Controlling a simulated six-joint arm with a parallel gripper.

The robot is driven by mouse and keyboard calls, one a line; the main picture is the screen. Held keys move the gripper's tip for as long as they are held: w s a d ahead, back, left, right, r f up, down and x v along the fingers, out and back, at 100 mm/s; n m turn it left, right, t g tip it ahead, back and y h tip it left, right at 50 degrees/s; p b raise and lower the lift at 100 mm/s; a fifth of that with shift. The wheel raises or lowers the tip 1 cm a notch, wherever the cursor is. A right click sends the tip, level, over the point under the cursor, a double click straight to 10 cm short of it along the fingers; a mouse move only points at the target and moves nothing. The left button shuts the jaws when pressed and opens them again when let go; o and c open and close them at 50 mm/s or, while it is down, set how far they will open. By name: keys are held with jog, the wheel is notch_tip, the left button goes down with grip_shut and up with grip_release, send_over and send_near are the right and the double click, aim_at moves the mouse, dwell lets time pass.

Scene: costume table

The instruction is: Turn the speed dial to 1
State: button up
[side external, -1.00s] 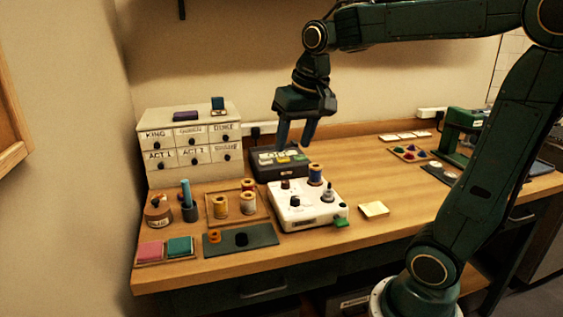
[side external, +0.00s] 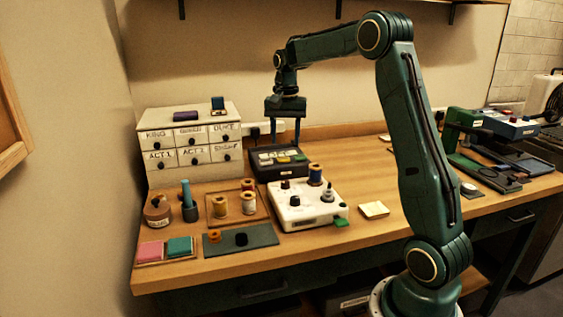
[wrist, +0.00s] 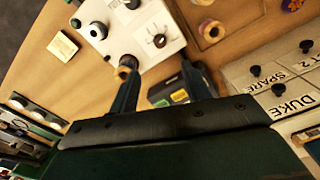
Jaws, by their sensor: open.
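A white machine box (side external: 318,215) sits on the table in front of my gripper. On its top are a dark knob (side external: 285,184) at the back left and a black knob (side external: 294,201) nearer the front. In the wrist view, the back knob (wrist: 159,41) has marks around it; its numbers are too small to read. A second black knob (wrist: 132,3) is cut by the top edge. I cannot tell which knob is the speed dial. My gripper (side external: 286,144) is open and empty, pointing down above the dark button device, behind the box. Both fingers show in the wrist view (wrist: 158,76).
A wooden tray with spools (side external: 212,215) and the labelled drawers (side external: 165,178) are left. A yellow pad (side external: 374,209) lies right, with bare table beyond.

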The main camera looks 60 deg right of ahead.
aim_at(285, 181)
jog(key=shift+d+f, duration=0.15)
jog(key=shift+d, duration=0.05)
jog(key=shift+f, duration=0.1)
jog(key=shift+f, duration=6.8)
jog(key=c, duration=1)
